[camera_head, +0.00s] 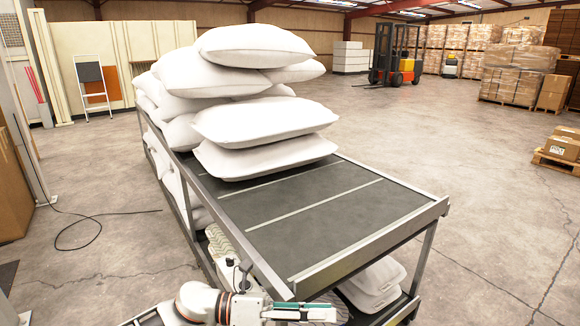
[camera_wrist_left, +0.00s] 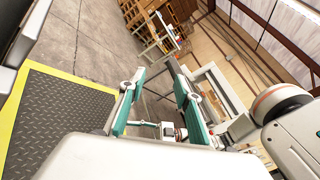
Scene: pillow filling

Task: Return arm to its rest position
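My left arm comes in at the bottom of the head view, in front of the grey-topped cart (camera_head: 345,225). My left gripper (camera_head: 318,312) is low at the cart's near edge, its green-padded fingers seen from the side. In the left wrist view the left gripper (camera_wrist_left: 158,76) has its two fingers clearly apart with nothing held between them. White pillows (camera_head: 262,120) lie stacked on the far part of the cart, apart from the gripper. My right gripper is not in view.
The near half of the cart top is bare. White items (camera_head: 375,280) lie on its lower shelf. A dark cable (camera_head: 95,225) lies on the floor at left. A forklift (camera_head: 396,60) and pallets of boxes (camera_head: 515,75) stand far back. The wrist view shows a dark yellow-edged mat (camera_wrist_left: 55,120).

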